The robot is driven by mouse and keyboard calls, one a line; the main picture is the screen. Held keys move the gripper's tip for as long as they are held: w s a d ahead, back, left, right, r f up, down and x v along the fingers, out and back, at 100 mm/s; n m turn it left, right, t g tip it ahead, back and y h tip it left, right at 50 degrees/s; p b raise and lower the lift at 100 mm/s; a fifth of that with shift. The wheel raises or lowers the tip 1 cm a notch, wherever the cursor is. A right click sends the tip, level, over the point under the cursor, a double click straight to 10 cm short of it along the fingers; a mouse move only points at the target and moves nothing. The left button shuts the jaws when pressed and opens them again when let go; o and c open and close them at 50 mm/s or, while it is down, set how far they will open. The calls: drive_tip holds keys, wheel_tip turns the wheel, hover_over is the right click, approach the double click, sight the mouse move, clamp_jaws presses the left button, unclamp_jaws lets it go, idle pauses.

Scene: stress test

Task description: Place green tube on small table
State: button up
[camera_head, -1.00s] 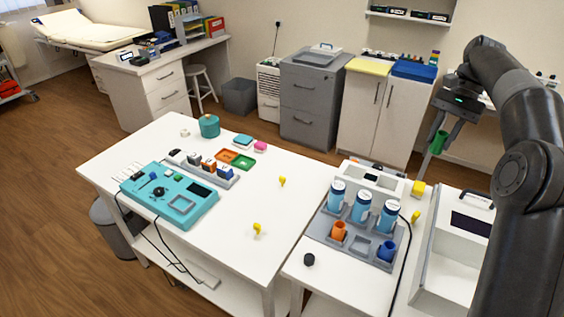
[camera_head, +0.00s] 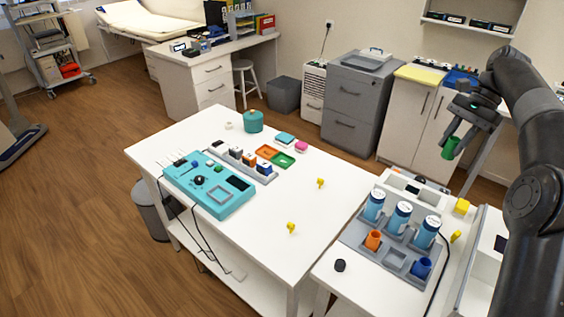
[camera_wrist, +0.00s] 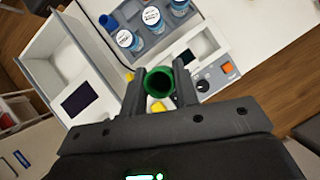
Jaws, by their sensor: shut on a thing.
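My gripper (camera_head: 458,130) is shut on the green tube (camera_head: 450,147), held in the air at the right, in front of the white cupboard. In the wrist view the green tube (camera_wrist: 159,83) sits between my two fingers, its open round mouth facing the camera. Two white tables stand below: a larger one (camera_head: 255,210) in the middle, and another (camera_head: 332,284) at the lower right with a grey rack. I cannot tell which of them is the small table. The tube is apart from both.
The grey rack (camera_head: 362,252) holds blue-and-white bottles, an orange cup (camera_head: 373,240) and a blue cup (camera_head: 421,268); one square slot is empty. A teal device (camera_head: 210,186) sits on the middle table, whose front right part is mostly clear. Two yellow pieces (camera_head: 320,183) lie there.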

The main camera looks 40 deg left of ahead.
drive_tip(key=s+a+m+t+y, duration=0.15)
drive_tip(key=s+a, duration=0.25)
drive_tip(key=a, duration=0.8)
drive_tip(key=s+a+r+m, duration=0.1)
drive_tip(key=s+a+m, duration=0.3)
drive_tip(key=a, duration=0.9)
drive_tip(key=s+a+m+t+y, duration=0.1)
drive_tip(key=s+a, duration=0.4)
drive_tip(key=a, duration=0.7)
wheel_tip(320, 180, down, 19)
drive_tip(key=shift+n+g, duration=0.25)
drive_tip(key=s+a+f, duration=0.1)
drive_tip(key=a+f, duration=0.1)
drive_tip(key=a, duration=0.1)
drive_tip(key=s+a+f, duration=0.2)
drive_tip(key=a+f, duration=0.1)
drive_tip(key=a, duration=0.1)
drive_tip(key=s+a+f, duration=0.1)
drive_tip(key=a+f, duration=0.1)
drive_tip(key=a, duration=0.1)
drive_tip(key=shift+s+a+f, duration=0.15)
drive_tip(key=shift+a, duration=0.25)
drive_tip(key=shift+f, duration=1.95)
drive_tip(key=shift+f, duration=0.1)
drive_tip(key=o, duration=0.9)
drive_tip(key=shift+o, duration=0.2)
